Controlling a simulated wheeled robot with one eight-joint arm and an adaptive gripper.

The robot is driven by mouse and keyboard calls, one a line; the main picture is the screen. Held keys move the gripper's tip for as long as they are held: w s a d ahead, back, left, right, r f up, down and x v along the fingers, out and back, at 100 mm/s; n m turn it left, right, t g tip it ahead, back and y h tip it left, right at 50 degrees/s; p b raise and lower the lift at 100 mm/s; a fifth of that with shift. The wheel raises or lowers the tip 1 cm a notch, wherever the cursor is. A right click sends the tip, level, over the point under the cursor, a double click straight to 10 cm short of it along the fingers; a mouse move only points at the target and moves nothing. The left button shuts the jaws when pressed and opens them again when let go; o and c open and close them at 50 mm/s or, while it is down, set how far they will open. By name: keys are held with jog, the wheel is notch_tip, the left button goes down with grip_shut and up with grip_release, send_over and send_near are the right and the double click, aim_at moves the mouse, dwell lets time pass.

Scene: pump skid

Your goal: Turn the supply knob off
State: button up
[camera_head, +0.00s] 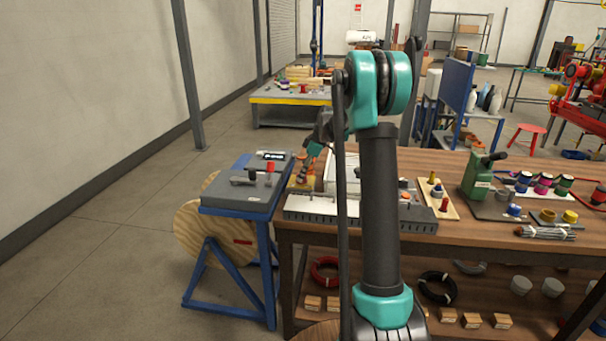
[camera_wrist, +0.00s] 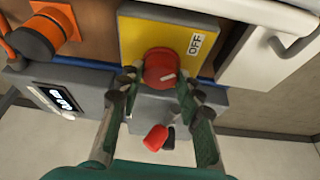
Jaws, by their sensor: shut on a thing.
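The supply knob (camera_wrist: 160,68) is a round red knob on a yellow plate (camera_wrist: 145,35) in the wrist view. A white label (camera_wrist: 195,44) reading OFF sits on the plate to the upper right of the knob. A short pale mark on the knob's face slants up to the right, not straight at the label. My gripper (camera_wrist: 157,80) has one finger on each side of the knob and is shut on it. In the head view my gripper (camera_head: 308,168) is small, at the left end of the wooden bench; I cannot make out the knob there.
A grey box on a blue stand (camera_head: 240,198) is left of the bench, with a red handle and a display (camera_wrist: 60,98). An orange cylindrical part (camera_wrist: 35,40) and a white case with a handle (camera_wrist: 275,50) flank the plate. Floor at left is clear.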

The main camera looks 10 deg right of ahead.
jog(key=shift+n, duration=0.5)
jog(key=o, duration=1.2)
jog(key=shift+c, duration=0.2)
jog(key=v, duration=1.2)
jog(key=shift+w, duration=0.2)
jog(key=shift+g, duration=0.3)
